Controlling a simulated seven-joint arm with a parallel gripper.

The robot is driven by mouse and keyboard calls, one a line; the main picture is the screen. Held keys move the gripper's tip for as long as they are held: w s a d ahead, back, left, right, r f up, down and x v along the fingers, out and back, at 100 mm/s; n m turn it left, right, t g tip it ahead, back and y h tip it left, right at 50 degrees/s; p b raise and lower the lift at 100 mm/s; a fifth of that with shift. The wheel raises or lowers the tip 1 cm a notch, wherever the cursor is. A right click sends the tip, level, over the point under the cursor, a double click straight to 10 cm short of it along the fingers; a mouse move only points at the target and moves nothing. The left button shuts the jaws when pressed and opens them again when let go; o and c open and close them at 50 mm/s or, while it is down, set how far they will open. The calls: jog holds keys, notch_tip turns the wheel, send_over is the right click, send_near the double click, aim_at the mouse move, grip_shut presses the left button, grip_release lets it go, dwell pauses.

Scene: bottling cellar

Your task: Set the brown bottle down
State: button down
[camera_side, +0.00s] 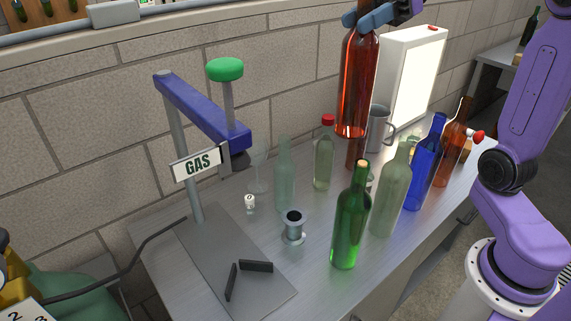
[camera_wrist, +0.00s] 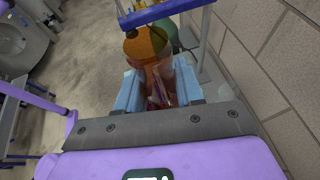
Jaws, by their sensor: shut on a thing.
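A brown bottle (camera_side: 357,85) hangs upright from my gripper (camera_side: 370,17), which is shut around its neck at the top of the side view. Its base appears clear of the bench (camera_side: 300,275), above the bottles towards the back; the exact height is hard to judge. In the wrist view my gripper (camera_wrist: 158,88) has pale blue fingers on both sides of the reddish-brown bottle (camera_wrist: 158,75), and most of the bottle is hidden. A second brown bottle (camera_side: 453,143) stands upright at the right of the bench.
Green bottle (camera_side: 349,222), pale bottle (camera_side: 390,195), blue bottle (camera_side: 424,165), clear bottle (camera_side: 324,160) and pale green bottle (camera_side: 284,175) stand close together. A grey mug (camera_side: 379,130) and lit panel (camera_side: 415,80) are behind.

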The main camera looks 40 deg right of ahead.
jog(key=shift+r, duration=0.45)
jog(key=w+d+m+t+h, duration=0.1)
jog(key=w+m+t+h, duration=0.45)
jog(key=w, duration=1.85)
notch_tip(320, 180, down, 28)
jog(key=m+t+y, duration=0.1)
jog(key=y, duration=0.1)
jog(key=shift+f+t, duration=0.15)
jog(key=shift+t, duration=0.1)
jog(key=c, duration=0.7)
grip_release()
jog(key=shift+f, duration=0.2)
